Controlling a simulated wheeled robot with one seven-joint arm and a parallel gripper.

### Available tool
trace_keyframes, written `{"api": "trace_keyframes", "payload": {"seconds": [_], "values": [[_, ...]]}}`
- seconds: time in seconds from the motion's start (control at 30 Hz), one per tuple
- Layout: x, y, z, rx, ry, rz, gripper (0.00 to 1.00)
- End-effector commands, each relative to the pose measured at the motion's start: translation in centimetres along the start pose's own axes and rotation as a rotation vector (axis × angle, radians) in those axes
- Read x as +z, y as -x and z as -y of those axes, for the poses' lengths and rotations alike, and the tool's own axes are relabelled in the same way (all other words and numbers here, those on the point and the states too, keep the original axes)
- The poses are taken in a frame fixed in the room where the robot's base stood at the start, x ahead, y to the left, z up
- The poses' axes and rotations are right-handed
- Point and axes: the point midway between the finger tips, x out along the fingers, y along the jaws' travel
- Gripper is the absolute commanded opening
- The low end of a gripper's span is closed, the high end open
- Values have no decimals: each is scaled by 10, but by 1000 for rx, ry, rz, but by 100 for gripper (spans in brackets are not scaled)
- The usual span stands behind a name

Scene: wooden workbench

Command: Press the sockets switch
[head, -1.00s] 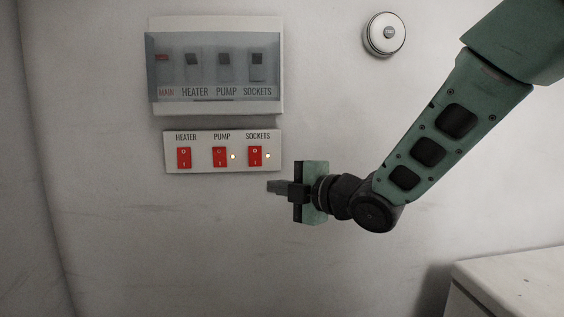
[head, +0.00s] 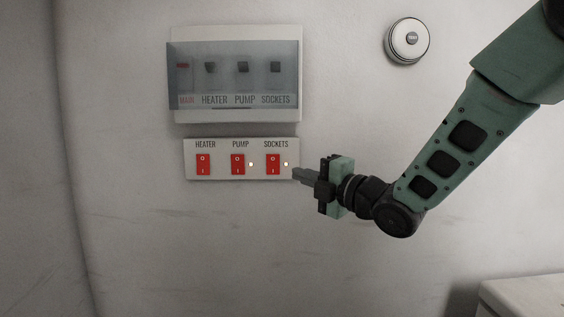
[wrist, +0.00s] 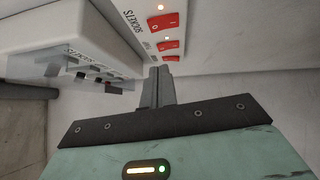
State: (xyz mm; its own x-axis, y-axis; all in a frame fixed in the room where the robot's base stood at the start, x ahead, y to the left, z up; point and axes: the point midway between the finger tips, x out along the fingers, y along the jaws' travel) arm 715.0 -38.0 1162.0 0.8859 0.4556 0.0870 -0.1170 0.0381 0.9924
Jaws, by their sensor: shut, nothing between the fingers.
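The sockets switch (head: 273,164) is a red rocker at the right end of the white switch panel (head: 220,173), under the label SOCKETS. A small lamp beside it glows. In the wrist view the sockets switch (wrist: 163,22) is the nearest red rocker, at the top. My gripper (head: 297,174) is shut and empty, its fingertips just right of and slightly below the sockets switch in the head view. In the wrist view my gripper (wrist: 156,72) points forward, below the switches in the picture. I cannot tell whether the fingertips touch the panel.
The heater switch (head: 203,164) and pump switch (head: 238,164) sit to the left; a lamp glows beside the pump switch. A breaker box (head: 235,117) with a tinted cover is just above. A round white fixture (head: 407,41) is at upper right, a white cabinet (head: 525,292) at lower right.

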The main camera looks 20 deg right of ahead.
Motion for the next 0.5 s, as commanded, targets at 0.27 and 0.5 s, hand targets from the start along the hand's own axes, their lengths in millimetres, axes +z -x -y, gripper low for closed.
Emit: {"api": "trace_keyframes", "payload": {"seconds": [0.27, 0.5], "values": [[0, -60, -2, -1, -2, -2, 0], [21, -86, -2, -2, -1, 1, 0]]}}
